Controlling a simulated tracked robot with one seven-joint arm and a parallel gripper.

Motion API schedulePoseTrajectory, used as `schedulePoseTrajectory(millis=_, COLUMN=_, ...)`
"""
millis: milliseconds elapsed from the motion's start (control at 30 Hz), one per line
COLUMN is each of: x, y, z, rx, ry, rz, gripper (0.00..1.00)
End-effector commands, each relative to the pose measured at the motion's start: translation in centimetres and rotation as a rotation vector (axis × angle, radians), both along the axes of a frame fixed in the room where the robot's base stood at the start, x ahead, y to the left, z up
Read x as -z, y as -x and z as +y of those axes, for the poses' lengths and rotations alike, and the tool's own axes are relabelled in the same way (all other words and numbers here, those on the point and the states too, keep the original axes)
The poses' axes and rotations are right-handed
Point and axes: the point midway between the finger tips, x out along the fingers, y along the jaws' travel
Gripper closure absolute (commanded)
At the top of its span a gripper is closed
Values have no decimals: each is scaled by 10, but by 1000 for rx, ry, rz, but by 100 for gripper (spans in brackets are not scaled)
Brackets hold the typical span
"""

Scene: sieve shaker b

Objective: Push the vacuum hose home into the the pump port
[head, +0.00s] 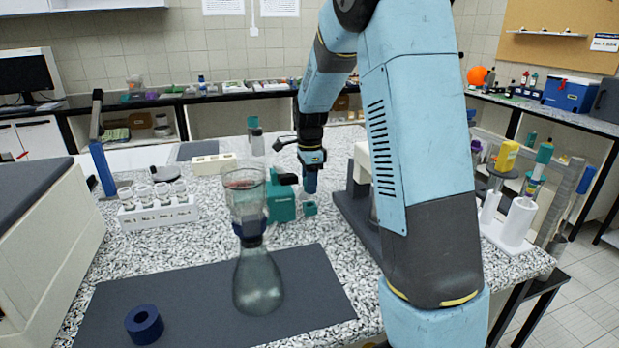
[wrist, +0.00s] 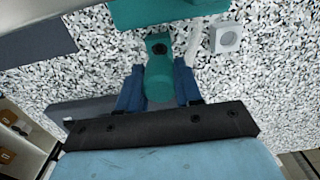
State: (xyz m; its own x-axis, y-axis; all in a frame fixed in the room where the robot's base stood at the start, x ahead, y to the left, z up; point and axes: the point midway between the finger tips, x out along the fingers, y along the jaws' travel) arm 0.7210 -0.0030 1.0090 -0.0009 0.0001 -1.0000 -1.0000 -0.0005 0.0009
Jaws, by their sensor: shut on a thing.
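The teal pump (head: 282,202) stands on the speckled bench behind the glass filter flask (head: 262,282). In the wrist view, a teal body that looks like the pump (wrist: 165,12) fills the top edge. My gripper (head: 310,188) points down just right of the pump. In the wrist view, my gripper's blue fingers (wrist: 159,88) are closed on a teal piece with a dark round hole, which I take for the hose end (wrist: 159,66). The hose end (head: 310,209) also shows below the fingers in the head view. It appears apart from the pump body. I cannot make out the port clearly.
A white rack of small cups (head: 158,214) stands at left. A blue ring (head: 144,324) lies on the dark mat (head: 200,325). A grey-and-white device (head: 356,205) stands close right of my gripper. A small white block (wrist: 226,40) lies near the pump.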

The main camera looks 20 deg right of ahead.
Motion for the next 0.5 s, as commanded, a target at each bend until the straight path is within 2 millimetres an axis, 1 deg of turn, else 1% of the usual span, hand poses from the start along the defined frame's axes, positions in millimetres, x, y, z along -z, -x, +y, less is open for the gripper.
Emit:
schedulePoseTrajectory(millis=100, x=10, y=0, z=0, rx=0, ry=0, rz=1, gripper=100)
schedulePoseTrajectory(millis=300, x=25, y=0, z=0, rx=1, ry=0, rz=1, gripper=100)
schedulePoseTrajectory(millis=500, x=34, y=0, z=0, rx=1, ry=0, rz=0, gripper=100)
